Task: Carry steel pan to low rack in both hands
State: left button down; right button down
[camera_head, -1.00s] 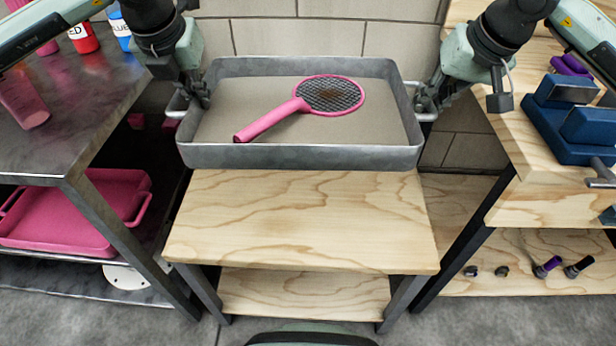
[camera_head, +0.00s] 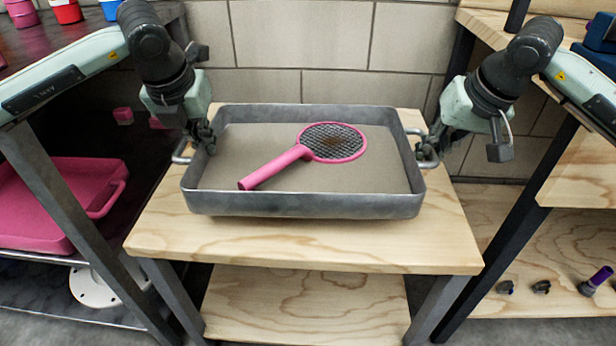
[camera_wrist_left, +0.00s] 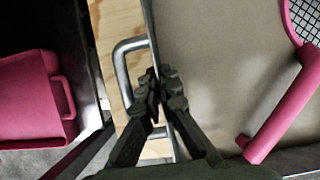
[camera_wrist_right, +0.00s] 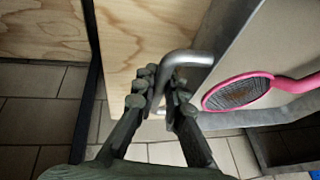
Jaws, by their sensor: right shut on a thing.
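The steel pan (camera_head: 305,204) is a shallow grey tray with a side handle at each end. It is level over the light wooden rack (camera_head: 290,248); I cannot tell whether its bottom touches the top board. A pink racket-shaped tool with dark mesh (camera_head: 277,168) lies in it. My left gripper (camera_head: 207,143) is at the pan's left end, fingers close together across the wall beside the left handle (camera_wrist_left: 122,70). My right gripper (camera_head: 428,155) is shut on the right handle (camera_wrist_right: 188,60). The pan's far outer side is hidden.
A lower wooden board (camera_head: 305,305) is under the rack top. A metal shelf unit at left holds a pink tray (camera_head: 30,215). A wooden shelf (camera_head: 575,185) at right has small dark and purple parts below. A block wall (camera_head: 330,50) closes off the back.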

aim_at(208, 162)
pick_arm(q)
jog(key=shift+f, duration=0.4)
pick_arm(e)
jog(key=shift+f, duration=0.4)
